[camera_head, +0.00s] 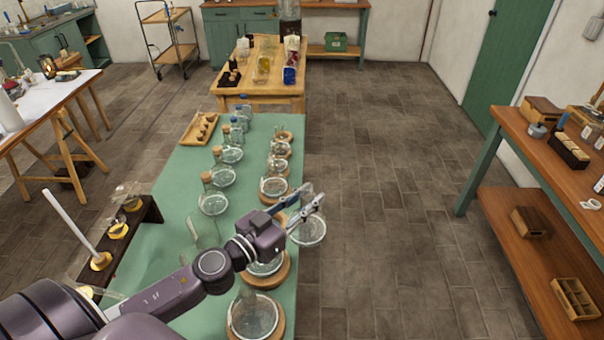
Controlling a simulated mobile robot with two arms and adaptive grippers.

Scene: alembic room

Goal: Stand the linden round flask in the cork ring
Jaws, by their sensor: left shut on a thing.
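My left gripper (312,203) is shut on a clear round flask (310,234). The flask's bulb hangs below the fingers, at or just past the right edge of the green-topped table (186,166). Cork rings stand in a row along that edge. The nearest ring (279,329) and the one behind it (287,272) hold clear round flasks. Farther rings (265,198) also hold glass. A ring behind my gripper is mostly hidden, and I cannot tell whether it is empty. No label is readable, so I cannot tell which flask is the linden one. My right gripper is not in view.
Several corked round flasks (213,204) stand in a row left of the rings. A wooden tray (200,128) lies at the table's far left. A dark rack (121,226) stands at the left edge. Open floor (385,210) lies right of the table.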

